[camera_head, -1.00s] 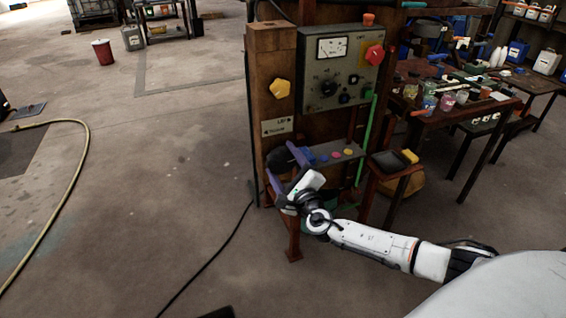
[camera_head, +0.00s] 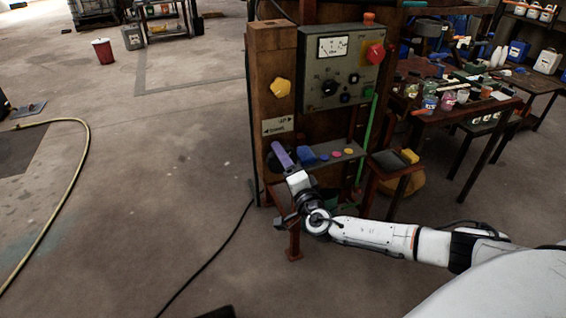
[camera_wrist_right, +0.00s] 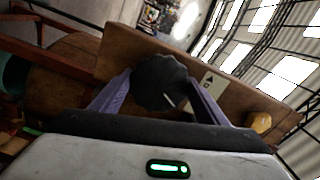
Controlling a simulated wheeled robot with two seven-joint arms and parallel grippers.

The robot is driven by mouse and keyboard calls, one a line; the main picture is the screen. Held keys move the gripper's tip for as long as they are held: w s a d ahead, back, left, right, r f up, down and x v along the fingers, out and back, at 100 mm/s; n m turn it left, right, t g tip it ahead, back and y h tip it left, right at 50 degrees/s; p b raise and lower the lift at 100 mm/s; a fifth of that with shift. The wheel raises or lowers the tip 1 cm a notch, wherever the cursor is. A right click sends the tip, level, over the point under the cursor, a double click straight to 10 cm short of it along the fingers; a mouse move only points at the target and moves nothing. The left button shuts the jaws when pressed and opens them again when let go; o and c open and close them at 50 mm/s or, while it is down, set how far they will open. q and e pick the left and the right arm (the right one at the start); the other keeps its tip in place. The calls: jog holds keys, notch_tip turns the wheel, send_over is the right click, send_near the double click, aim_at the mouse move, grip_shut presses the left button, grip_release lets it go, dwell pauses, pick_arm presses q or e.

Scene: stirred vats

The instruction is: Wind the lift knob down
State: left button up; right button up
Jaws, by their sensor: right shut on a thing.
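The lift knob (camera_wrist_right: 160,82) is black and lobed, on the front of the wooden post. In the right wrist view it sits between the two purple fingers of my right gripper (camera_wrist_right: 158,84), which is shut on it. A pale pointer mark shows at the knob's lower right. In the head view my right gripper (camera_head: 281,157) is at the post below the lift label plate (camera_head: 279,126). There the wrist is turned so that one purple finger stands out, and the gripper hides most of the knob. My left gripper is not in view.
A grey control panel (camera_head: 341,68) with a red knob is on the post, beside a yellow knob (camera_head: 281,88). A cluttered bench (camera_head: 455,112) stands farther right. The floor at left is mostly clear.

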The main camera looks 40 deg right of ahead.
jog(key=shift+d+r+n, duration=0.1)
jog(key=shift+r+n, duration=0.05)
jog(key=shift+n, duration=2.95)
jog(key=o, duration=1)
jog(key=shift+o, duration=0.2)
jog(key=shift+s, duration=0.1)
jog(key=v, duration=1)
